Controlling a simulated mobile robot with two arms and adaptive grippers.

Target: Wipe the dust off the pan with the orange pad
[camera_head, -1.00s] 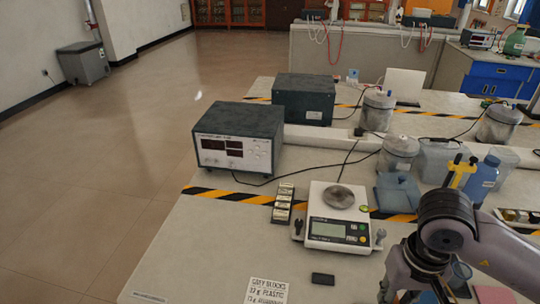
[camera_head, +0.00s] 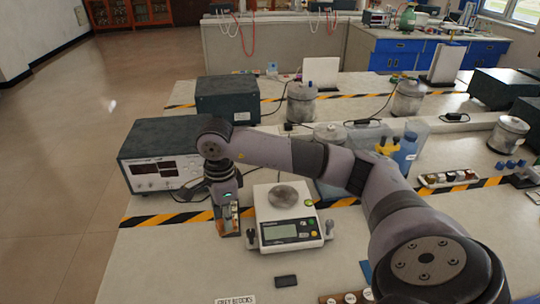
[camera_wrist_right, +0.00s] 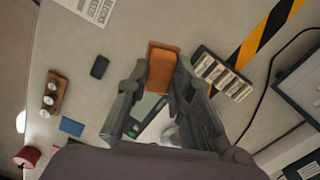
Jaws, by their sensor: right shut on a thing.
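The pan (camera_head: 283,195) is a round grey metal dish on top of the white weighing scale (camera_head: 288,239). In the right wrist view the pan (camera_wrist_right: 171,135) is mostly hidden behind my gripper. My right gripper (camera_head: 226,212) is left of the scale, apart from the pan. It is shut on the orange pad (camera_wrist_right: 162,68), which sticks out between its fingertips in the right wrist view. The head view shows little of the pad. Dust on the pan is too small to make out. My left gripper is not in view.
A rack of small pale blocks (camera_wrist_right: 222,72) lies beside the gripper. A dark instrument box (camera_head: 165,160) stands behind left. A small black block (camera_head: 286,281) lies in front of the scale. A wooden holder with knobs (camera_wrist_right: 52,95) is at the front. My right arm crosses over the scale's back.

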